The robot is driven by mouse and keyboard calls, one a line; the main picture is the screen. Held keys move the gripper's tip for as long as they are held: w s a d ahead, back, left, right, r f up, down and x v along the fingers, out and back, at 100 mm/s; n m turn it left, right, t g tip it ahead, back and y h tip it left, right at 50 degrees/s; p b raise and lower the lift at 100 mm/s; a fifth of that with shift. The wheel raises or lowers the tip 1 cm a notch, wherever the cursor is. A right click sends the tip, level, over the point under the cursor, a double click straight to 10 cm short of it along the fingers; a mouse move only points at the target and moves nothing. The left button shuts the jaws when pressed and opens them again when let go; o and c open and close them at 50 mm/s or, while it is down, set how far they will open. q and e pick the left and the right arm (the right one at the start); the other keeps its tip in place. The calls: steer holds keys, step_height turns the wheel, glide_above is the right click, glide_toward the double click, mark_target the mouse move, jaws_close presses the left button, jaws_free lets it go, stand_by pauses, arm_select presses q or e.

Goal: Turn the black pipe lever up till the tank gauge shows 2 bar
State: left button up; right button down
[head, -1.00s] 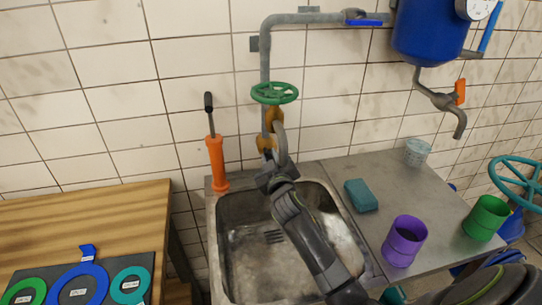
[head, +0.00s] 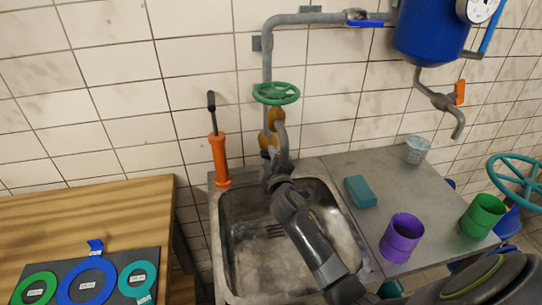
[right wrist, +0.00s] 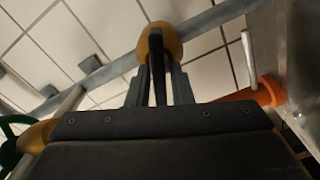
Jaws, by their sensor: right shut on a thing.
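The black lever (right wrist: 157,62) sits between the fingers of my right gripper (right wrist: 158,88) in the right wrist view, and the gripper is shut on it. The lever comes from a yellow-brass valve body (right wrist: 160,42) on the grey pipe. In the head view my right gripper (head: 268,160) is at the brass fittings (head: 268,140) on the vertical pipe, below the green handwheel (head: 276,93). My arm hides the lever there. The blue tank (head: 425,35) hangs upper right. Its gauge (head: 482,9) is cut off by the top edge; its reading is too small to tell. My left gripper is not in view.
A sink (head: 250,250) lies below the pipe. An orange pump (head: 219,160) with a black handle stands close left of the valve. A teal sponge (head: 360,192), purple cup (head: 402,238) and green cup (head: 483,216) are on the right counter. A blue-handled valve (head: 364,22) is above.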

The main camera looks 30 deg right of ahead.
stand_by(0.5)
steer(key=c, duration=1.5)
jaws_free()
steer(key=v, duration=1.7)
steer(key=shift+s, duration=0.25)
steer(key=shift+f, duration=0.1)
